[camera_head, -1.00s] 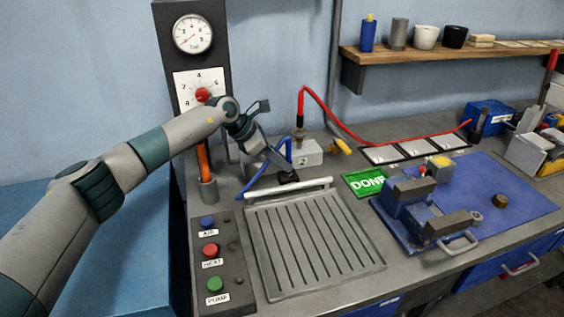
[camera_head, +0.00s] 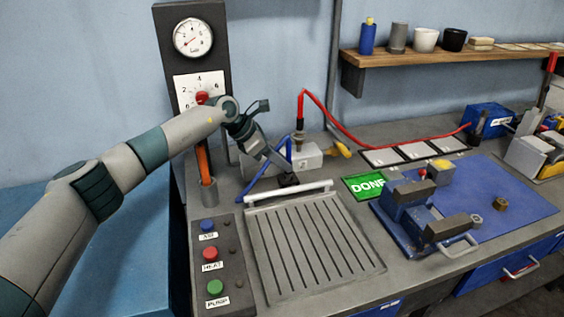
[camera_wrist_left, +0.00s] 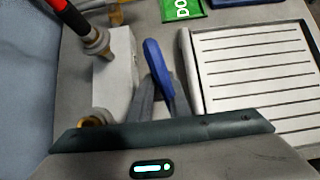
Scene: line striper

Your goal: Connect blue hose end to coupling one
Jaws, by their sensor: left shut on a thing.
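My left gripper (camera_head: 277,160) reaches in from the left and is low behind the grooved plate, beside the grey coupling block (camera_head: 310,157). In the left wrist view its jaws (camera_wrist_left: 161,95) are shut on the blue hose (camera_wrist_left: 154,62), which stands up between the fingers. The blue hose also shows in the head view (camera_head: 252,184), beside the block. The block carries a "2" label. The red hose (camera_head: 301,105) stands on a fitting on its top. In the wrist view a brass fitting (camera_wrist_left: 96,117) shows at the block's near end, partly hidden by my gripper. The blue hose's tip looks apart from the fittings.
A grooved plate (camera_head: 312,240) with a white bar lies in front. A button panel (camera_head: 222,262) stands left of it. A green DONE sign (camera_head: 364,186), a blue vise (camera_head: 408,208) and a blue mat (camera_head: 525,203) lie right. A gauge column (camera_head: 217,60) rises behind my arm.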

